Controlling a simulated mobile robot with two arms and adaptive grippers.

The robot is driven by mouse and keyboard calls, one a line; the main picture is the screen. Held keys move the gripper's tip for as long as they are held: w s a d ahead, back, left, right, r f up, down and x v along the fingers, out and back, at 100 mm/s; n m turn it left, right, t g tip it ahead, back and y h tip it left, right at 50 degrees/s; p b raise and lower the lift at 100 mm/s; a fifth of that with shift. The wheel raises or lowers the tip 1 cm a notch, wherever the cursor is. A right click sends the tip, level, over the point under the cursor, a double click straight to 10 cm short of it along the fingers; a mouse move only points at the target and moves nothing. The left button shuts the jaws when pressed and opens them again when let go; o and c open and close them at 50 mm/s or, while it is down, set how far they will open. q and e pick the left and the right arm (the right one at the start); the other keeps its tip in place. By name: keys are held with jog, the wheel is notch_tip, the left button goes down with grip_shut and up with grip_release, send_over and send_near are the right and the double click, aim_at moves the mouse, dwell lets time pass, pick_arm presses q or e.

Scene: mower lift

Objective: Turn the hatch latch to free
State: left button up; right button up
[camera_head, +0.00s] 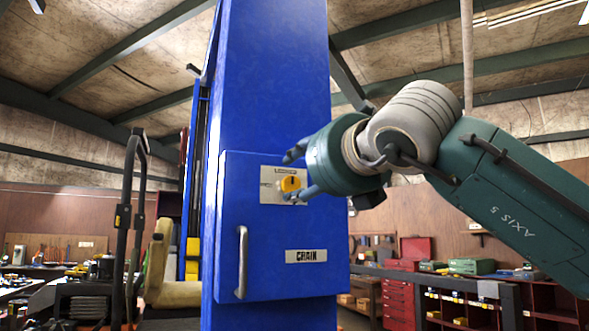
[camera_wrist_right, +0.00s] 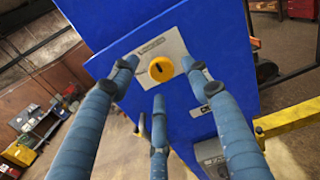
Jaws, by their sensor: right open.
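The hatch latch (camera_head: 290,184) is a yellow round knob with a dark mark, set on a pale plate (camera_head: 270,184) on the blue hatch (camera_head: 270,225). It also shows in the right wrist view (camera_wrist_right: 160,69), just beyond my fingertips. My right gripper (camera_head: 293,174) comes in from the right, its fingers spread around the front of the latch. In the right wrist view, my right gripper (camera_wrist_right: 160,80) is open, with a gap between the fingers and the knob. I cannot tell its exact distance from the knob. My left gripper is not in view.
The hatch has a metal handle (camera_head: 242,262) at its lower left and a label plate (camera_head: 306,256) reading what looks like "CHAIN". It sits on a tall blue column (camera_head: 275,80). A mower seat (camera_head: 165,275) stands left of it. A red tool cabinet (camera_head: 400,298) stands at the back right.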

aim_at(293, 182)
jog(key=p+x, duration=0.1)
jog(key=x, duration=0.2)
jog(key=shift+w+a, duration=0.15)
jog(key=shift+w, duration=0.2)
jog(key=c, duration=1.1)
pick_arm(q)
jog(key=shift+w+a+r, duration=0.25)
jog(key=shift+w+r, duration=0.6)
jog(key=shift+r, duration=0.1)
pick_arm(e)
jog(key=shift+c, duration=0.2)
